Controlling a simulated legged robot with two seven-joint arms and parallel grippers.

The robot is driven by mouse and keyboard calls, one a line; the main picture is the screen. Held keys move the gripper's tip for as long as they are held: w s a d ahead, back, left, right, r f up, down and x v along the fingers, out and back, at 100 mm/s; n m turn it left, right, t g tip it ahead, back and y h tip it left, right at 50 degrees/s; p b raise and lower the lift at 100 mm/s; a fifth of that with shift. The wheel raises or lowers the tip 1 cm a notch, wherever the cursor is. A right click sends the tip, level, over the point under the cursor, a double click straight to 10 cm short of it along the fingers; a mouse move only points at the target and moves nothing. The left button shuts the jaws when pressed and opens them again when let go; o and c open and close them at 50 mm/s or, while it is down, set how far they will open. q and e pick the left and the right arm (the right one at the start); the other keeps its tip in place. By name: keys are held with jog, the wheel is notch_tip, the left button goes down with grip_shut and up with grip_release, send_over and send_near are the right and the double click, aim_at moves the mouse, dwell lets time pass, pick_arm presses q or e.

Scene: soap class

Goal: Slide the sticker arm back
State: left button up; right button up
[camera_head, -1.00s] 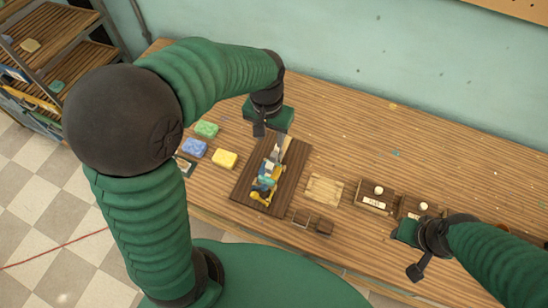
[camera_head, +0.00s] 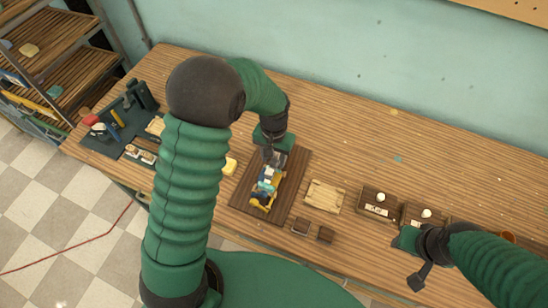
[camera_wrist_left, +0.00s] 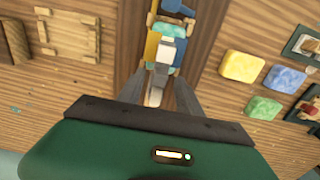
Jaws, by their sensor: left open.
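The sticker device, a small machine with yellow, blue and teal parts (camera_head: 266,184), stands on a dark brown board (camera_head: 243,198). It also shows at the top of the left wrist view (camera_wrist_left: 166,45), with a pale grey bar (camera_wrist_left: 157,80) reaching toward me. My left gripper (camera_head: 271,161) is over the far end of the device. In the left wrist view its open fingers (camera_wrist_left: 158,92) stand on either side of the bar's end; I cannot tell whether they touch it. My right gripper (camera_head: 409,262) hangs at the lower right, away from the device; its opening is unclear.
Yellow (camera_wrist_left: 241,66), blue (camera_wrist_left: 286,79) and green (camera_wrist_left: 263,107) soaps lie beside the board. A pale wooden tray (camera_head: 325,196) and small labelled boxes (camera_head: 378,204) stand to the right. A dark mat (camera_head: 97,142) with tools lies at far left. The table's back is clear.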

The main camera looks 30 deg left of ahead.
pick_arm(q)
jog(key=shift+f, duration=0.4)
grip_shut()
dwell(1.2)
